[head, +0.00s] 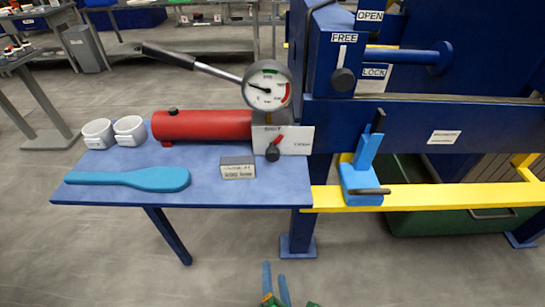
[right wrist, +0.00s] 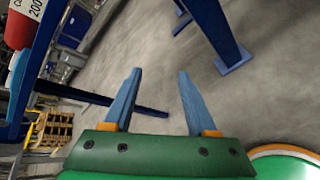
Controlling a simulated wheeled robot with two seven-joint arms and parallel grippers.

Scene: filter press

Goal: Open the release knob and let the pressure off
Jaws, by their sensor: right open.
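The release knob (head: 273,153) is a small dark knob with a red part, on a white plate (head: 297,139) with lettering, at the right end of the red pump cylinder (head: 205,125). My right gripper (head: 275,275) is low at the bottom edge of the head view, well below and in front of the knob. In the right wrist view its two blue fingers (right wrist: 160,75) are apart and empty. My left gripper is not in view.
The blue side table (head: 110,164) carries two white cups (head: 114,132), a blue paddle (head: 140,179) and a small labelled block (head: 238,168). A lever on the blue press frame stands by FREE, OPEN and LOCK labels. A yellow rail (head: 440,195) runs right. Floor in front is clear.

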